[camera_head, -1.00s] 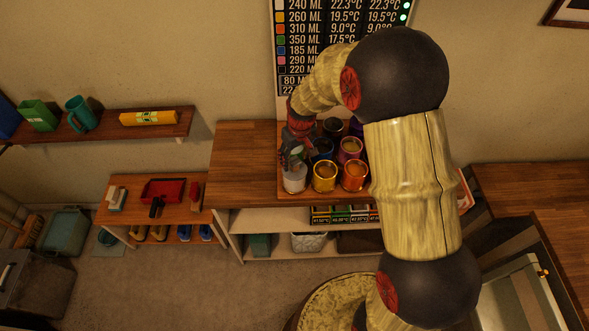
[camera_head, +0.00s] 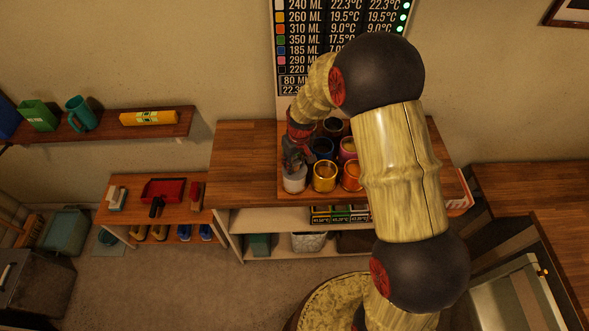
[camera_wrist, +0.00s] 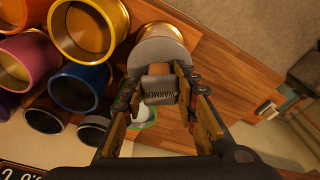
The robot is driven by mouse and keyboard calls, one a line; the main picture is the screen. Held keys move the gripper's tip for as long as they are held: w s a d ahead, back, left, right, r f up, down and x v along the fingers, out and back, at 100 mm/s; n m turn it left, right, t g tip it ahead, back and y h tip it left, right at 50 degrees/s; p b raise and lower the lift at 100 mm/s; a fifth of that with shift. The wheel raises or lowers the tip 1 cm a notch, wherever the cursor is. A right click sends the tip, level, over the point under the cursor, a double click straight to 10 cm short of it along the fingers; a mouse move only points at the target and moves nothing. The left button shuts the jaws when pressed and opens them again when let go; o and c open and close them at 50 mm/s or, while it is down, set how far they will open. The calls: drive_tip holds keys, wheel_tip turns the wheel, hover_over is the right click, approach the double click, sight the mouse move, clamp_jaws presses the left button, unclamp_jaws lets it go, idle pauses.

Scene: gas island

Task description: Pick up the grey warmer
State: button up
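The grey warmer (camera_wrist: 160,88) is a small grey block with "WARMER" lettered on it, seen in the wrist view. It lies between the two fingers of my gripper (camera_wrist: 159,80), close to both fingertips. The fingers stand apart on either side of it; firm contact does not show. A pale cup with a grey rim (camera_wrist: 158,47) is right beyond the warmer. In the head view my gripper (camera_head: 295,160) is just above this pale cup (camera_head: 294,181), at the left front of the cup group. The warmer cannot be made out there.
A yellow cup (camera_head: 324,180) and an orange cup (camera_head: 350,178) stand right of the pale cup, with several others behind. The wooden counter (camera_head: 243,165) is bare to the left. A sign board (camera_head: 296,60) is on the wall behind.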

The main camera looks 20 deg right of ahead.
drive_tip(key=c, duration=0.6)
clamp_jaws()
